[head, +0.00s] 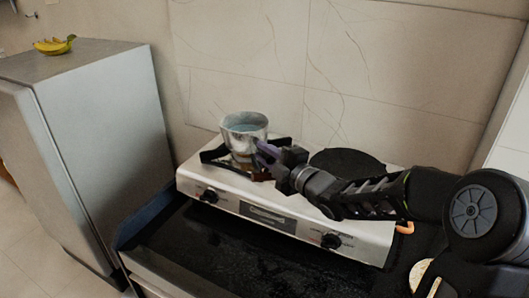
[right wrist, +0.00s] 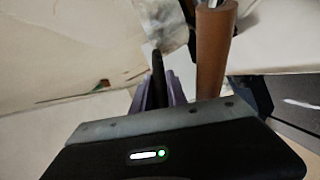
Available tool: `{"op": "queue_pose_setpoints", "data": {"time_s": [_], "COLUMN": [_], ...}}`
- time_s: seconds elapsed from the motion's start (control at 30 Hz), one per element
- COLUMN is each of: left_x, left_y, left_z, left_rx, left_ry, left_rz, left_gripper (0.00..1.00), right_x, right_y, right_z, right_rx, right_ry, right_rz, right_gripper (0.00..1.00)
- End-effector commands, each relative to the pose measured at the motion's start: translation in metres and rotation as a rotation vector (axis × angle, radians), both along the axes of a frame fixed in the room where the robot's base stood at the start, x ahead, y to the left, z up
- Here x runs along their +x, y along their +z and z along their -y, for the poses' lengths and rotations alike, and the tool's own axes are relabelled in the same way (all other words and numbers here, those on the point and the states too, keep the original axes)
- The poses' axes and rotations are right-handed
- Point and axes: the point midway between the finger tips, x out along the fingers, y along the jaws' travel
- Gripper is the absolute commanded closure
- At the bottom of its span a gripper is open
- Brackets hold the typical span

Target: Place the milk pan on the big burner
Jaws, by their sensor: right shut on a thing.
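The milk pan (head: 243,130) is a grey metal pot, upright over the left burner's black grate (head: 213,156) in the head view. I cannot tell whether its base touches the grate. My right gripper (head: 268,152), with purple fingers, is at the pan's right side and shut on a dark, narrow part that looks like its handle. In the right wrist view the fingers (right wrist: 158,90) close around this dark part, with grey metal (right wrist: 165,25) beyond. The gripper hides part of the pan. My left gripper is not in view.
The white stove (head: 265,213) stands on a black counter (head: 215,250) against a tiled wall. A black round surface (head: 345,162) lies on its right side, behind my arm. A brown rod (right wrist: 213,50) stands beside my fingers. Bananas (head: 54,45) lie on the fridge (head: 100,110) at left.

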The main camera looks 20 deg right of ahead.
Motion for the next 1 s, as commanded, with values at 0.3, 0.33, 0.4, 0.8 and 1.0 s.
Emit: {"op": "queue_pose_setpoints", "data": {"time_s": [0.3, 0.33, 0.4, 0.8, 1.0], "left_x": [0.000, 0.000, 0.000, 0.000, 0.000], "left_y": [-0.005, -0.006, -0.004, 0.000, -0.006], "left_z": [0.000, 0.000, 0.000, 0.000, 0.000], "left_rx": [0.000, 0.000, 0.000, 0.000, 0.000], "left_ry": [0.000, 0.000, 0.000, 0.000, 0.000], "left_rz": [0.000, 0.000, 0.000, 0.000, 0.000], "left_gripper": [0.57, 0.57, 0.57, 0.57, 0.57], "right_x": [0.000, 0.000, 0.000, 0.000, -0.020], "right_y": [-0.001, -0.002, -0.002, 0.001, 0.000], "right_z": [-0.001, -0.001, 0.000, 0.000, 0.006], "right_rx": [-0.001, -0.001, 0.000, 0.000, -0.003], "right_ry": [0.002, 0.001, 0.001, 0.000, -0.002], "right_rz": [0.006, 0.006, 0.000, 0.000, 0.001], "right_gripper": [1.00, 1.00, 0.77, 0.73, 0.73]}}
